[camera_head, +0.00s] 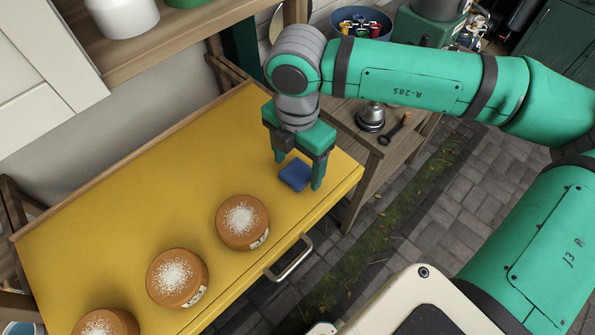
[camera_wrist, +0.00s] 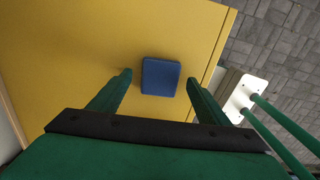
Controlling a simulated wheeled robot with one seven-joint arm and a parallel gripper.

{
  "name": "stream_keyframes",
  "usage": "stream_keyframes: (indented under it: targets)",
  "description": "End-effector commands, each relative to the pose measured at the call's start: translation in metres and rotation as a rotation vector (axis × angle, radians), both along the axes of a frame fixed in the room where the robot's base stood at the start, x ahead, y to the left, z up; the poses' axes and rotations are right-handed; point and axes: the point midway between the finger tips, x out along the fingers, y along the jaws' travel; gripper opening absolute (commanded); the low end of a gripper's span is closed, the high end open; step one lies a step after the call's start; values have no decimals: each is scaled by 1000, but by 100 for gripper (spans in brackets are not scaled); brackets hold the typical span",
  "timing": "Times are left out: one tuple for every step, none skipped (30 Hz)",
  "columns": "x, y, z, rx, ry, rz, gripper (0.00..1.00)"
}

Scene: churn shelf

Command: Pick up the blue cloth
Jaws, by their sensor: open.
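The blue cloth (camera_head: 295,175) is a small folded square lying flat on the yellow tabletop (camera_head: 150,190), near its right end. My gripper (camera_head: 298,172) is above it, pointing down, with its green fingers on either side of the cloth. In the wrist view the cloth (camera_wrist: 161,76) lies between and slightly beyond the two open fingertips (camera_wrist: 159,77). The fingers look apart from the cloth, and I see nothing held between them. How high the fingertips are above the tabletop is hard to tell.
Three round brown containers with white-speckled tops, the nearest to the cloth (camera_head: 242,222), stand in a row on the tabletop. A metal handle (camera_head: 290,260) sticks out from the front edge. A wooden side table (camera_head: 345,125) with a dark tool stands beyond the right end.

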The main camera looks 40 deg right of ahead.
Motion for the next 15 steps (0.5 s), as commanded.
stream_keyframes:
  targets:
    - [0,1,-5,2,0,1,70]
    - [0,1,-7,1,0,1,70]
    - [0,1,-8,1,0,1,70]
    - [0,1,-9,1,-1,1,70]
    - [0,1,-10,0,-1,2,70]
    - [0,1,-10,0,-1,2,70]
    - [1,1,-10,0,-1,2,70]
    - [1,1,-10,0,-1,2,70]
    - [0,1,-10,0,-1,2,70]
    - [0,1,-10,0,-1,1,70]
    - [0,1,-10,0,-1,1,68]
    - [0,0,-10,0,-1,0,58]
    - [0,0,-10,0,-1,0,51]
    - [0,0,-9,0,-1,0,44]
    - [0,0,-9,0,-1,0,34]
